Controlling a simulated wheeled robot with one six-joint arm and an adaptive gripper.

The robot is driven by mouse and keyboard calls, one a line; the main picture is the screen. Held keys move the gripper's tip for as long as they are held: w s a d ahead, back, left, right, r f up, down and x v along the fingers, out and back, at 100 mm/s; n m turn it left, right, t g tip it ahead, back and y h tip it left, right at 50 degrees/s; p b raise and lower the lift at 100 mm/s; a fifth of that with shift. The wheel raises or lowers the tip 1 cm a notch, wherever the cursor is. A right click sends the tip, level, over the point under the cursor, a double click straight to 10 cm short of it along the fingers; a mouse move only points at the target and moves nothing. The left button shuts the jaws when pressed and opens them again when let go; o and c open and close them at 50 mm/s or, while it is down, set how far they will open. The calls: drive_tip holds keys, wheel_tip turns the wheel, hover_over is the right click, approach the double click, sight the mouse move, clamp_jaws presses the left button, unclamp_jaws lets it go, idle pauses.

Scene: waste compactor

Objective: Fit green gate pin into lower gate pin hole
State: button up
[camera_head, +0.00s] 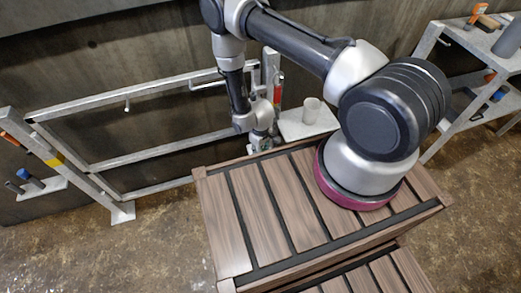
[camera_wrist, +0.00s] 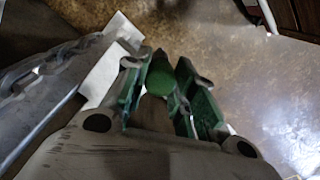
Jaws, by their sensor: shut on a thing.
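My gripper (camera_wrist: 160,68) is shut on the green gate pin (camera_wrist: 161,76), whose rounded green end shows between the two fingers in the wrist view. In the head view my gripper (camera_head: 262,145) points down beside the right-hand gate post (camera_head: 270,68), low near the wooden deck's back edge. The pin is hard to make out there. The metal gate (camera_head: 150,91) spans from the left post to this post. The lower gate pin hole cannot be made out in either view. A grey metal bar (camera_wrist: 45,95) runs left of the fingers in the wrist view.
A slatted wooden deck (camera_head: 262,205) lies in front of my gripper. A small shelf with a pale cup (camera_head: 312,110) is just right of it. A red piece (camera_head: 278,88) sits on the right post. A metal rack (camera_head: 470,120) with tools stands at far right.

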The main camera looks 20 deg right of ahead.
drive_tip(key=o, duration=1.1)
drive_tip(key=shift+c, duration=0.4)
drive_tip(key=shift+r, duration=3.5)
